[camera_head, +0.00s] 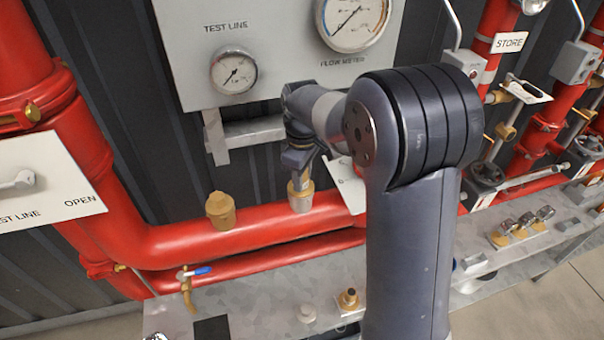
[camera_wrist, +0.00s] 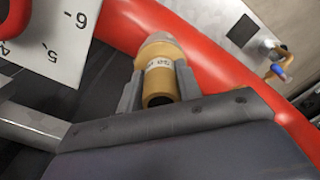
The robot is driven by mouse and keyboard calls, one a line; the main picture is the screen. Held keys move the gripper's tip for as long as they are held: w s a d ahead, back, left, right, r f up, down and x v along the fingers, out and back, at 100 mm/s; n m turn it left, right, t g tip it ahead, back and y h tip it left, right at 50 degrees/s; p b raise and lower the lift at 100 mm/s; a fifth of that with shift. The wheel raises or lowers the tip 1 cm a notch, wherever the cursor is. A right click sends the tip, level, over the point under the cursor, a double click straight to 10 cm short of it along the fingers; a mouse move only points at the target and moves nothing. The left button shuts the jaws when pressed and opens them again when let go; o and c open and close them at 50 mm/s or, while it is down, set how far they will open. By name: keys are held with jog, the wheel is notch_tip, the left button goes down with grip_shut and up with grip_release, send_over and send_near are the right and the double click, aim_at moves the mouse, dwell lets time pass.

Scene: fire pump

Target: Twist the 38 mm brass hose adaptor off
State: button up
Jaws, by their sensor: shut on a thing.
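The brass hose adaptor (camera_wrist: 160,76) is a short, open-ended tube with a pale printed label, too small to read surely. It stands on a wider collar (camera_wrist: 158,48) on the red pipe (camera_wrist: 205,50). My gripper (camera_wrist: 158,90) is shut on it, one grey finger on each side. In the head view my gripper (camera_head: 301,184) points down onto the fitting above the red pipe (camera_head: 240,232), from the wall side of my arm. The fingers hide most of the adaptor there.
A second brass fitting (camera_head: 220,210) stands on the pipe to the left. A grey steel bench (camera_head: 255,290) below carries a blue-handled tap (camera_head: 190,273) and a small brass fitting (camera_head: 348,299). A gauge panel (camera_head: 270,50) is behind. My arm covers the middle right.

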dwell(0.3)
jog(key=shift+n, duration=0.9)
jog(key=shift+r+p, duration=1.9)
jog(key=shift+r, duration=1.15)
